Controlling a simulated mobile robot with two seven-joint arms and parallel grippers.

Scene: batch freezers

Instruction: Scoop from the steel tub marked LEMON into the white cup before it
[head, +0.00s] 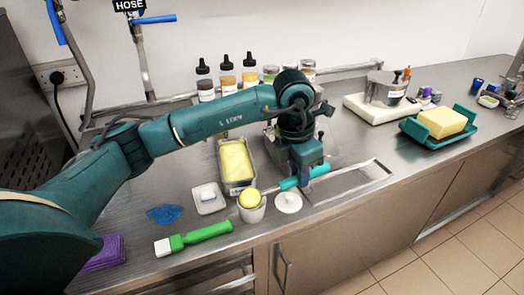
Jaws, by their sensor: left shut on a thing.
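A steel tub (222,172) filled with pale yellow lemon-coloured stuff stands left of my left gripper; I cannot read a label on it. The white cup (252,215) stands before the tub. A round yellow ball (250,198) shows at the cup's mouth, rising above its rim. My left gripper (302,179) points down, right of the cup, shut on the teal handle (319,171) of a scoop. The handle slants down towards the cup. The scoop's head is not clear, so I cannot tell whether it touches the ball. My right gripper is not in view.
A white disc (288,202) lies right of the cup, a small white dish (208,199) left of it. A green-handled tool (200,235) and a blue cloth (165,214) lie at the front left. Bottles (228,78) stand behind my arm. A teal tray (410,128) is at right.

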